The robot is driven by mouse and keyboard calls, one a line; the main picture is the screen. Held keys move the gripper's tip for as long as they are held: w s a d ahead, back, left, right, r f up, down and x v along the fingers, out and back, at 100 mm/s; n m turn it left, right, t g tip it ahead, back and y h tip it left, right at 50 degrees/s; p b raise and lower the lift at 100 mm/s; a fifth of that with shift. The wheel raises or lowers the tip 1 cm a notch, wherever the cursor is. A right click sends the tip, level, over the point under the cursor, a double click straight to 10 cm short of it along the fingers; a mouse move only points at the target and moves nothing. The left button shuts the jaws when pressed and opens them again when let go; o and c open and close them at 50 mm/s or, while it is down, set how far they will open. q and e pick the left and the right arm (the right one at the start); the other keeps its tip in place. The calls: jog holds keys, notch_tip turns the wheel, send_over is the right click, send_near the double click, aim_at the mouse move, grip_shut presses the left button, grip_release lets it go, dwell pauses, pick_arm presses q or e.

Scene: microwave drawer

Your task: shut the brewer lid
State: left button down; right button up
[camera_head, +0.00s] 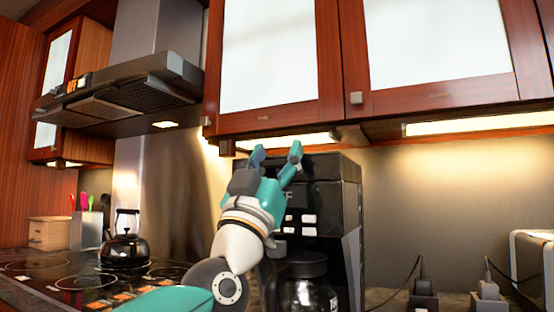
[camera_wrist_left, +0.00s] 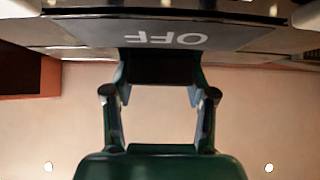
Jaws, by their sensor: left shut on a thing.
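The black brewer (camera_head: 337,205) stands on the counter with a glass carafe (camera_head: 305,293) at its base. Its lid (camera_head: 330,165) is at the top, close under the wall cabinets; its front edge is partly hidden by my gripper, and I cannot tell its exact angle. My left gripper (camera_head: 277,151) is raised at the brewer's upper front, its fingers spaced apart around a dark part that seems to be the lid's edge. In the left wrist view the fingers (camera_wrist_left: 160,98) flank this dark part, beside a grey panel marked OFF (camera_wrist_left: 165,39). My right gripper is out of view.
Wall cabinets (camera_head: 440,45) hang just above the brewer, leaving little headroom. A range hood (camera_head: 130,85) is at the left, over a cooktop with a black kettle (camera_head: 124,250). Plugs with cords (camera_head: 423,290) and a toaster-like appliance (camera_head: 535,265) are at the right.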

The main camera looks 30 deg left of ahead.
pick_arm(q)
jog(key=shift+w+d+f+g+h, duration=0.15)
jog(key=shift+w+f, duration=0.2)
jog(key=shift+f, duration=0.1)
jog(key=shift+w+d+f+g+h, duration=0.1)
jog(key=shift+w+f+g+h, duration=0.05)
jog(key=shift+w+f, duration=0.25)
jog(key=c, duration=0.8)
grip_release()
jog(key=o, duration=0.5)
jog(key=shift+s+a, duration=0.15)
jog(key=shift+s, duration=0.05)
jog(key=shift+w+a+f, duration=0.1)
jog(key=shift+w+a, duration=0.05)
jog(key=shift+w, duration=0.1)
